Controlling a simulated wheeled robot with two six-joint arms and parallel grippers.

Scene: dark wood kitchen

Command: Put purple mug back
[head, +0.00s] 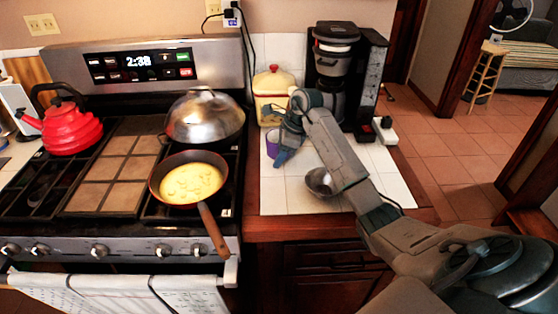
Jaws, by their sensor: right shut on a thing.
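The purple mug (272,143) is on or just above the white tiled counter, to the right of the stove. It is partly hidden by my right gripper (281,149), which reaches in from the right and is shut on it. I cannot tell whether the mug touches the tiles. My left gripper is out of view.
A cream canister with a red lid (273,95) stands just behind the mug. A black coffee maker (340,75) is at the back right. A metal bowl (320,182) sits in front, under my right arm. The stove holds a pan of yellow food (190,182) and a red kettle (72,128).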

